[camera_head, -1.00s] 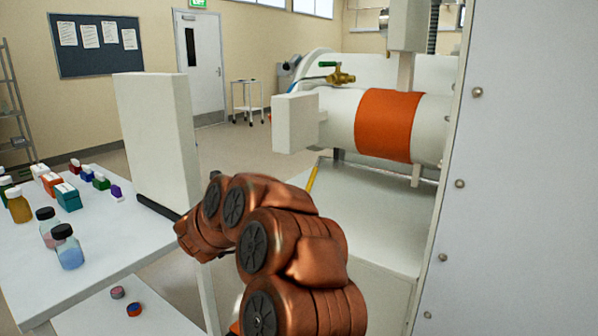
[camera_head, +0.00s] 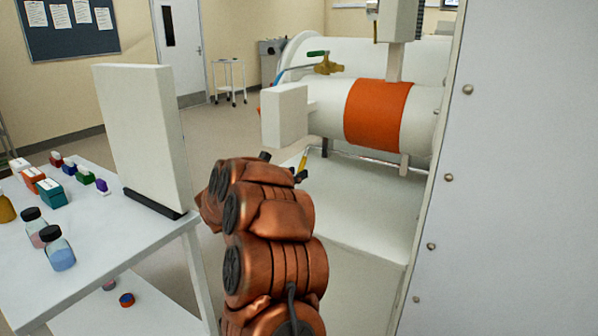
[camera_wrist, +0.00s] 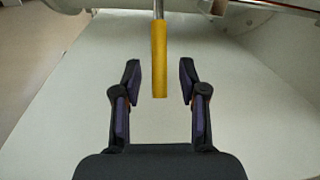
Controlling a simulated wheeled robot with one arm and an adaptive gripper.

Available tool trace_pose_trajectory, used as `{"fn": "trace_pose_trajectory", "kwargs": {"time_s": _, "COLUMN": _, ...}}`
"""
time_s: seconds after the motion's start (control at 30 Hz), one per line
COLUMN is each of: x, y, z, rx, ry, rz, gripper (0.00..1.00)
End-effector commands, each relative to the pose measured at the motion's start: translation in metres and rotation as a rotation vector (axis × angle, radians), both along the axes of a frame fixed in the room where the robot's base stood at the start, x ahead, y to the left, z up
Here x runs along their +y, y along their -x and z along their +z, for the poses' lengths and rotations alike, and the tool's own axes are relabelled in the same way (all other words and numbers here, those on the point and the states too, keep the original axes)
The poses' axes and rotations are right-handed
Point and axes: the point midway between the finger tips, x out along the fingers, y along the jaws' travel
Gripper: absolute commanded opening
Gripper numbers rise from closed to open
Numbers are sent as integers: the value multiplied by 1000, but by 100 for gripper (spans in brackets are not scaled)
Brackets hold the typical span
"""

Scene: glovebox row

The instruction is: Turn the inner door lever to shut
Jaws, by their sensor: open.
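The lever has a yellow grip (camera_wrist: 159,60) on a thin metal rod. In the wrist view it points down the picture, between my open gripper's fingers, with a gap on each side. In the head view its yellow grip (camera_head: 304,159) shows below the white chamber tube, just past my gripper. My gripper (camera_wrist: 159,70) is open and empty. In the head view only the dark tips of my gripper (camera_head: 283,167) show beyond my copper arm. How far the grip reaches in depth between the fingers is hard to tell.
A white tube with an orange band (camera_head: 378,115) lies above a pale surface (camera_head: 365,210). A white block (camera_head: 284,116) is at its left end. A green-handled brass valve (camera_head: 327,66) sits above. An upright white panel (camera_head: 145,135) and bottles (camera_head: 60,250) stand on the left table.

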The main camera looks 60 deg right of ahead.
Motion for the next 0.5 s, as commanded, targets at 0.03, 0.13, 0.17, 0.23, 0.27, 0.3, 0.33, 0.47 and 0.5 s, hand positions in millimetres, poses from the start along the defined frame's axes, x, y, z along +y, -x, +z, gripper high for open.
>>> {"fn": "trace_pose_trajectory", "kwargs": {"time_s": 0.03, "x": -6, "y": 1, "z": 1, "rx": 1, "ry": 1, "rz": -2, "gripper": 42}}
{"fn": "trace_pose_trajectory", "kwargs": {"time_s": 0.13, "x": -13, "y": 2, "z": 1, "rx": 1, "ry": 3, "rz": -3, "gripper": 42}}
{"fn": "trace_pose_trajectory", "kwargs": {"time_s": 0.17, "x": -14, "y": 3, "z": 1, "rx": 1, "ry": 3, "rz": -3, "gripper": 42}}
{"fn": "trace_pose_trajectory", "kwargs": {"time_s": 0.23, "x": -17, "y": 3, "z": 1, "rx": 0, "ry": 2, "rz": -3, "gripper": 42}}
{"fn": "trace_pose_trajectory", "kwargs": {"time_s": 0.27, "x": -17, "y": 3, "z": 1, "rx": 0, "ry": 2, "rz": -3, "gripper": 42}}
{"fn": "trace_pose_trajectory", "kwargs": {"time_s": 0.3, "x": -18, "y": 3, "z": 1, "rx": 0, "ry": 2, "rz": -2, "gripper": 42}}
{"fn": "trace_pose_trajectory", "kwargs": {"time_s": 0.33, "x": -18, "y": 3, "z": 1, "rx": 0, "ry": 2, "rz": -2, "gripper": 42}}
{"fn": "trace_pose_trajectory", "kwargs": {"time_s": 0.47, "x": -18, "y": 3, "z": 1, "rx": 0, "ry": 1, "rz": -2, "gripper": 42}}
{"fn": "trace_pose_trajectory", "kwargs": {"time_s": 0.5, "x": -18, "y": 3, "z": 1, "rx": 0, "ry": 1, "rz": -2, "gripper": 42}}
